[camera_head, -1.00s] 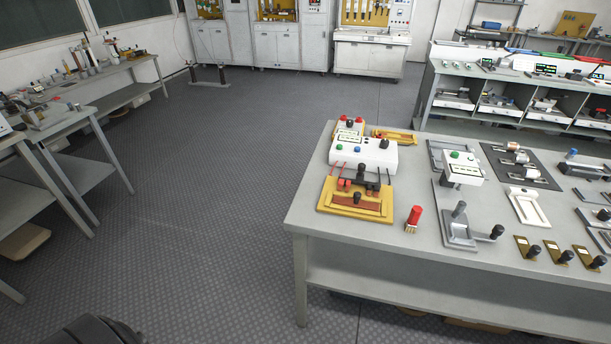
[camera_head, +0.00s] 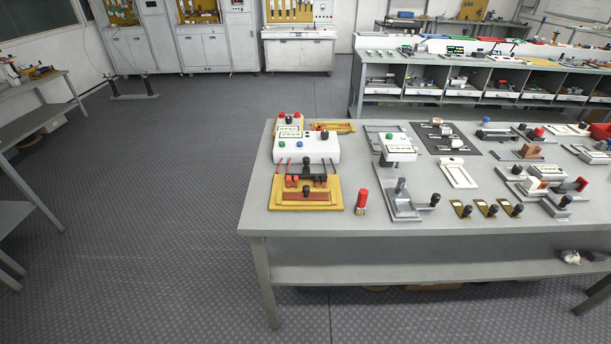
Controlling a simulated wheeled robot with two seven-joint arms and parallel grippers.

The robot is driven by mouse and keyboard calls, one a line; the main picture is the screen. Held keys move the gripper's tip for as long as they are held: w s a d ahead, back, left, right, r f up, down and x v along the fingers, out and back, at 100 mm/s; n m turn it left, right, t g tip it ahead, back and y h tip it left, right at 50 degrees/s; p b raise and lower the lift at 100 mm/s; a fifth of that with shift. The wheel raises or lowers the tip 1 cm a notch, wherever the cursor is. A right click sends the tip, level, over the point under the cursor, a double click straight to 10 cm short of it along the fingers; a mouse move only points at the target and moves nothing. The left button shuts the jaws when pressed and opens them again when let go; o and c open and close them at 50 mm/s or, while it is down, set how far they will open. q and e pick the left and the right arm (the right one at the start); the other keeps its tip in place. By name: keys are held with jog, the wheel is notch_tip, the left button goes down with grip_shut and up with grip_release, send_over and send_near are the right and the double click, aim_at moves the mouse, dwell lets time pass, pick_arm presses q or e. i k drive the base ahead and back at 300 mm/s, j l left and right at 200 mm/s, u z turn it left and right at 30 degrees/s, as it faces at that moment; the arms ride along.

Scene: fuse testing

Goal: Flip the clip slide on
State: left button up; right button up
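The table (camera_head: 340,220) with the fuse testing gear stands ahead. At its left end a yellow fixture (camera_head: 330,207) carries a brown inset, a black knob (camera_head: 306,190), and small red and black clip parts (camera_head: 292,181). A white box (camera_head: 322,150) with coloured buttons sits behind it, with leads running between. A grey metal fixture (camera_head: 404,211) with upright dark knobs lies further right, below a small white meter (camera_head: 397,148). I cannot tell for certain which part is the clip slide or how it is set. Neither gripper is in view.
A red cylinder (camera_head: 362,200) stands near the table's front edge. Several brass plates with black knobs (camera_head: 486,208) and a white tray (camera_head: 444,174) lie to the right. Shelving (camera_head: 365,95) stands behind. The floor (camera_head: 170,200) left of the table is clear.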

aim_at(306, 174)
jog(key=j+z, duration=0.1)
jog(key=z, duration=0.25)
jog(key=i+j+z, duration=0.1)
jog(key=z, duration=0.3)
jog(key=i+j+z, duration=0.15)
jog(key=j+z, duration=0.35)
jog(key=j, duration=1.2)
jog(key=k+j+z, duration=0.1)
jog(key=j+z, duration=0.4)
jog(key=j, duration=1.2)
jog(key=k+j, duration=0.1)
jog(key=j, duration=1.45)
jog(key=k+j, duration=0.15)
jog(key=j, duration=0.65)
